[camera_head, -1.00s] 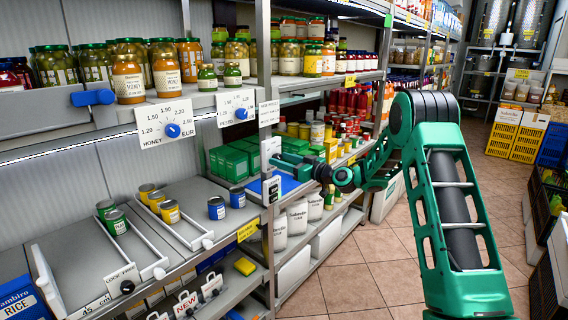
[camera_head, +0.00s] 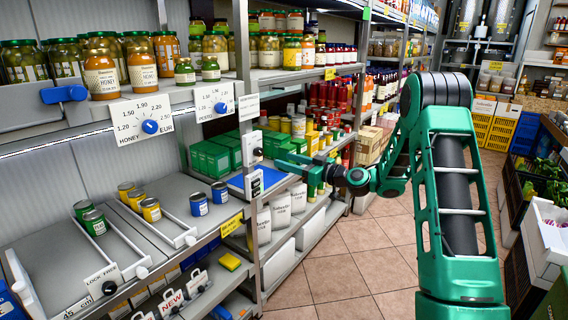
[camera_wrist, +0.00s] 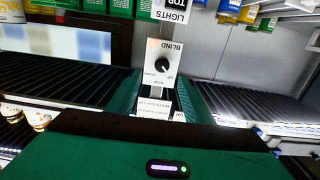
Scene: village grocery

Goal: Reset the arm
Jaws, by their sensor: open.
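My gripper (camera_head: 288,164) is green and dark, at the end of my green arm, which reaches in from the right in the head view. It is held in front of the shelf upright, level with the middle shelves. In the wrist view the two fingers (camera_wrist: 158,100) stand apart with nothing between them. Beyond the gap is a white panel marked BLIND with a black knob (camera_wrist: 162,66), upside down in that view. The panel (camera_head: 252,147) is on the shelf upright in the head view, left of the gripper and apart from it.
A honey price dial (camera_head: 150,127) and a second dial (camera_head: 221,106) are on the upper shelf edge under jars. Cans (camera_head: 199,204) stand on the lower left shelf. Green boxes (camera_head: 210,158) are behind the upright. The tiled floor (camera_head: 345,275) is clear; crates (camera_head: 545,235) line the right.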

